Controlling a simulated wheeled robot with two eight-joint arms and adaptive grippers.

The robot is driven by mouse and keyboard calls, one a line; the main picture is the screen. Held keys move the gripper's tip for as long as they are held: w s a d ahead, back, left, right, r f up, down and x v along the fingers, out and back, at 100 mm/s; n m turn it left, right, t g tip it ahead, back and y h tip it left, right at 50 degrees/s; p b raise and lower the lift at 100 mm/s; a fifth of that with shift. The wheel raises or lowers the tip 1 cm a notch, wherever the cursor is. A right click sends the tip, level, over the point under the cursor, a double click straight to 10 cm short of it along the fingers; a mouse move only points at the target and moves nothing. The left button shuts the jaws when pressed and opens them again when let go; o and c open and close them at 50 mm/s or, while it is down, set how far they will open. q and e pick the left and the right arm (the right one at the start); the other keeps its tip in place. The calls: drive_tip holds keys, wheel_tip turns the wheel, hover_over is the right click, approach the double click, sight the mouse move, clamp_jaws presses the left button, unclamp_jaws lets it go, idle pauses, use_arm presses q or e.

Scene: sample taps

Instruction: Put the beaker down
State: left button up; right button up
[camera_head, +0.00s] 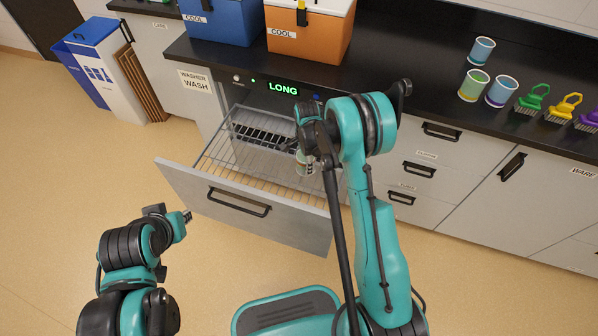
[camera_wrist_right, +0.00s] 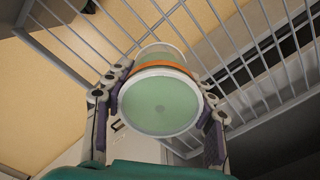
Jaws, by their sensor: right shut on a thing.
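The beaker (camera_wrist_right: 158,102) is clear with a greenish inside and an orange band near its rim. In the right wrist view it sits between the two fingers of my right gripper (camera_wrist_right: 160,112), which is shut on it. In the head view the beaker (camera_head: 304,163) shows partly below my right gripper (camera_head: 306,150), over the open washer drawer (camera_head: 245,240) with its wire rack (camera_head: 225,165). Whether the beaker touches the rack I cannot tell. My left gripper (camera_head: 183,216) is at the lower left, away from the drawer; its fingers are too small to read.
Several beakers (camera_head: 474,85) and brushes (camera_head: 565,106) stand on the black counter (camera_head: 420,75) at right. A blue cooler (camera_head: 222,18) and an orange cooler (camera_head: 308,32) stand above the washer. The rack around the held beaker looks empty. Bins (camera_head: 100,70) stand far left.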

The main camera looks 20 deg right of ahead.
sight(301, 169)
drive_tip(key=shift+w+a+f, duration=0.4)
drive_tip(key=shift+a+f, duration=0.15)
drive_tip(key=shift+a, duration=0.2)
wheel_tip(301, 169, down, 4)
drive_tip(key=shift+f+b, duration=0.1)
drive_tip(key=shift+b, duration=1.1)
drive_tip(key=o, duration=1.1)
